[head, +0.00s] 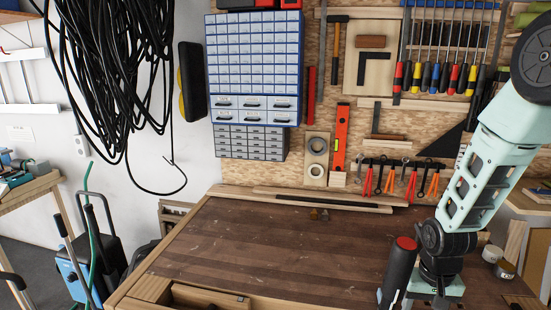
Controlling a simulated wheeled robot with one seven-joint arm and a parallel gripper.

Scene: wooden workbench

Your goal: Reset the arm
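My arm (482,178) comes in from the right edge and slants down to the lower right of the head view. Its dark joint (445,240) and a mint-green part below it (442,287) show close to the bottom edge. No gripper fingers can be made out in this view. A black cylinder with a red top (398,272) stands slightly tilted just left of these parts, partly cut off by the bottom edge. I cannot tell whether it touches the arm or what it belongs to.
The wooden workbench (260,245) has a wide clear top. A dark strip (330,203) lies along its back. Small cans (504,268) stand at the right. A pegboard with tools (425,70) and drawer cabinets (253,70) rises behind. Black cables (105,75) hang at the left.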

